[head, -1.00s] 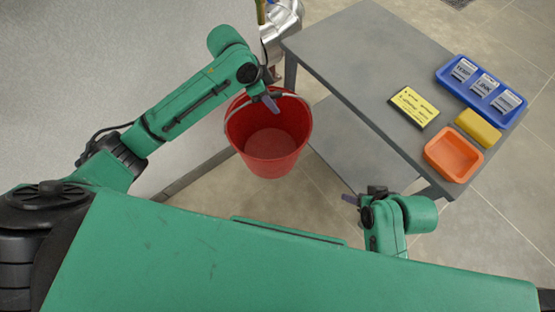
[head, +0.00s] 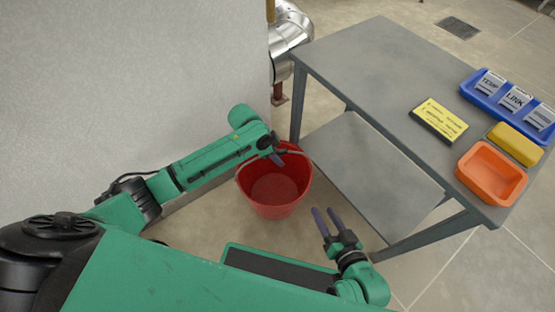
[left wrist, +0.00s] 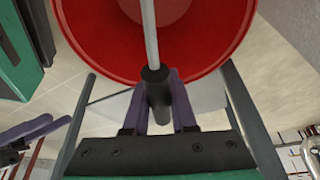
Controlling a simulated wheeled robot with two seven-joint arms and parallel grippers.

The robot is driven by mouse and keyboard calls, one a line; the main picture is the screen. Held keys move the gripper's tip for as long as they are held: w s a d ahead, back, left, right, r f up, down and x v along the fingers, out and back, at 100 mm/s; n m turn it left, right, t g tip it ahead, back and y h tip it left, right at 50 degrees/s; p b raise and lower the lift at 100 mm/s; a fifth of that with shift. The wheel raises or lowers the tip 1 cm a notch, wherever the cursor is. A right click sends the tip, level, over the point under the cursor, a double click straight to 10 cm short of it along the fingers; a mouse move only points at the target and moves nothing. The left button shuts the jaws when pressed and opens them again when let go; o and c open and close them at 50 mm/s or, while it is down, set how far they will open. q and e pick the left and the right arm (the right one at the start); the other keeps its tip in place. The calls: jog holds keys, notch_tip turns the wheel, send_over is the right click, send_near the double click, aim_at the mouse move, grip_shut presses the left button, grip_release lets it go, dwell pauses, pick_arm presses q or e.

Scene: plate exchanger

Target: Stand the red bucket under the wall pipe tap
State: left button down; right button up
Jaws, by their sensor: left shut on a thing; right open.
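The red bucket (head: 272,190) is upright and empty in the head view, between the pale wall and the grey table. My left gripper (head: 277,158) is shut on its handle at the rim's upper right. In the left wrist view the fingers (left wrist: 158,88) close around the dark grip of the handle, with the red bucket (left wrist: 222,25) beyond. I cannot tell whether the bucket touches the floor. My right gripper (head: 325,218) is open and empty, right of and nearer than the bucket. No wall pipe tap can be made out.
A grey table (head: 365,65) with a lower shelf stands right of the bucket. It holds a blue tray (head: 480,98), an orange bin (head: 491,172), a yellow block (head: 515,145) and a yellow sign (head: 439,119). A silver pipe (head: 290,45) is beyond the wall edge.

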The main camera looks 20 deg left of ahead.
pick_arm(q)
jog(key=shift+r, duration=0.15)
jog(key=c, duration=0.7)
grip_release()
jog(key=shift+c, duration=0.2)
